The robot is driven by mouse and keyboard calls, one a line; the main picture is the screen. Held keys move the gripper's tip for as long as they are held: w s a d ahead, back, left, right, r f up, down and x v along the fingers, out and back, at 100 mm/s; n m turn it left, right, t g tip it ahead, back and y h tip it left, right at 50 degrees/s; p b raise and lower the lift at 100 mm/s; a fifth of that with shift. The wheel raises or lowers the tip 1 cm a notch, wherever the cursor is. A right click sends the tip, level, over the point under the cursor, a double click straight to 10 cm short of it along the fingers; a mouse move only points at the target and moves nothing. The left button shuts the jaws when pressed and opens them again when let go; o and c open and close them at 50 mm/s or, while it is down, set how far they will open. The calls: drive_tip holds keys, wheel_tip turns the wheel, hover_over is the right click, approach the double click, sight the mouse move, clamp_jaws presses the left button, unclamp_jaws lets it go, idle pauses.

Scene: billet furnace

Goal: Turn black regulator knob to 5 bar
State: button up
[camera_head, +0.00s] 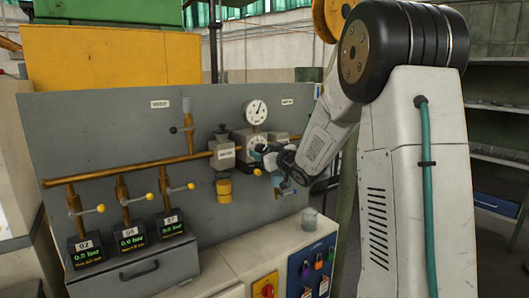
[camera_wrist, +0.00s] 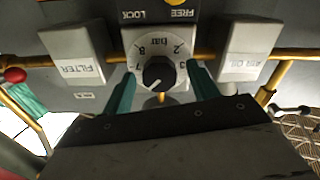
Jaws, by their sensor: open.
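The black regulator knob (camera_wrist: 158,72) sits on a white dial plate (camera_wrist: 160,45) marked "bar", with the numbers 8, 7, 2 and 3 legible. A light mark on the knob points to the lower left in the wrist view. The 5 cannot be made out. My gripper (camera_wrist: 163,76) is open, with one teal finger on each side of the knob. Whether the fingers touch it is unclear. In the head view my gripper (camera_head: 264,152) is at the regulator (camera_head: 242,138), and the knob is largely hidden. The round gauge (camera_head: 256,112) is above it.
The FILTER block (camera_wrist: 74,52) and the AIR OIL block (camera_wrist: 247,50) flank the regulator closely. A LOCK/FREE plate (camera_wrist: 160,12) borders the dial. In the head view, several displays (camera_head: 130,238) read 0.0 bar at lower left.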

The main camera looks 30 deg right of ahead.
drive_tip(key=c, duration=1)
drive_tip(key=shift+n, duration=0.4)
drive_tip(key=n, duration=0.3)
drive_tip(key=shift+n, duration=2.5)
drive_tip(key=o, duration=1)
